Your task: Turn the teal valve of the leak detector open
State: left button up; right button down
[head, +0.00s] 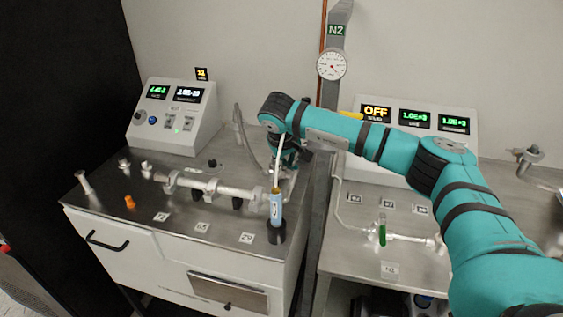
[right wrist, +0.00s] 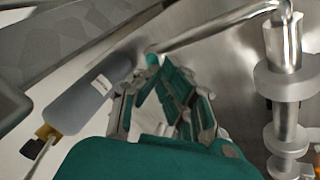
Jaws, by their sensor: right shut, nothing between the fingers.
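My right arm reaches in from the right in the head view, and my right gripper (head: 288,160) is low over the right part of the left cart. In the right wrist view, its teal fingers (right wrist: 152,62) are drawn together and empty, with their tips near a bare steel tube (right wrist: 215,28). I cannot make out a teal valve apart from my own teal fingers; the gripper hides part of the pipework there. The console (head: 172,115) with lit displays stands at the back of the left cart. My left gripper is not in view.
Steel pipework (head: 212,188) crosses the cart (head: 190,232). A green handle (head: 382,230) stands on the right bench (head: 350,252).

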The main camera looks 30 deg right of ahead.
jog(key=shift+w+d, duration=0.1)
jog(key=shift+d, duration=0.35)
dwell(0.3)
